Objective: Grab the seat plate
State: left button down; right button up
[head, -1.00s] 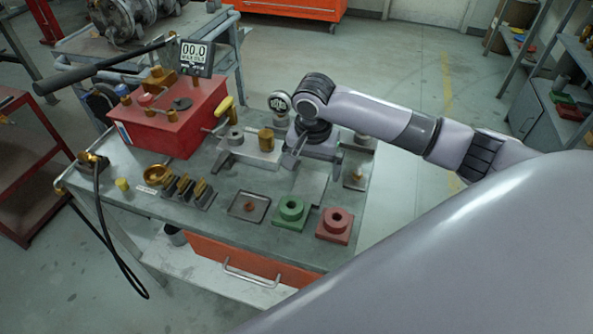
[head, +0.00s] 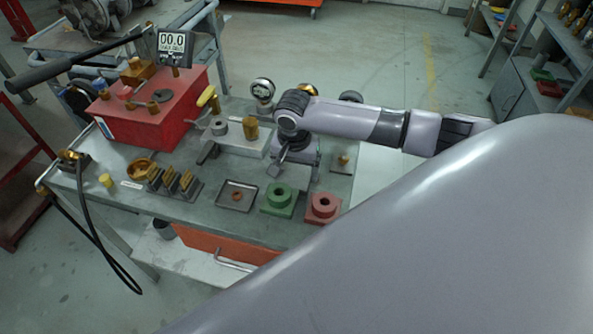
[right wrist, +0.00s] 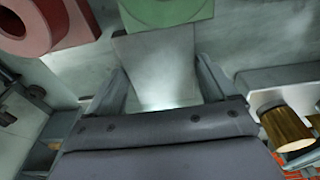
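A flat grey plate (right wrist: 165,65), which I take to be the seat plate, lies between the fingers of my right gripper (right wrist: 165,85) in the right wrist view. It is just beside the green block (right wrist: 165,10). The fingers are spread, one along each side of the plate, and I cannot tell whether they touch it. In the head view my right gripper (head: 279,165) points down at the table behind the green block (head: 279,200). The plate is hard to make out there, near the gripper. My left gripper is not in view.
A fixture with a brass cylinder (head: 251,130) is close behind the gripper. A red box (head: 150,110) stands at the left.

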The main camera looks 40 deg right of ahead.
jog(key=c, duration=1)
jog(key=shift+w+r, duration=0.1)
jog(key=c, duration=0.3)
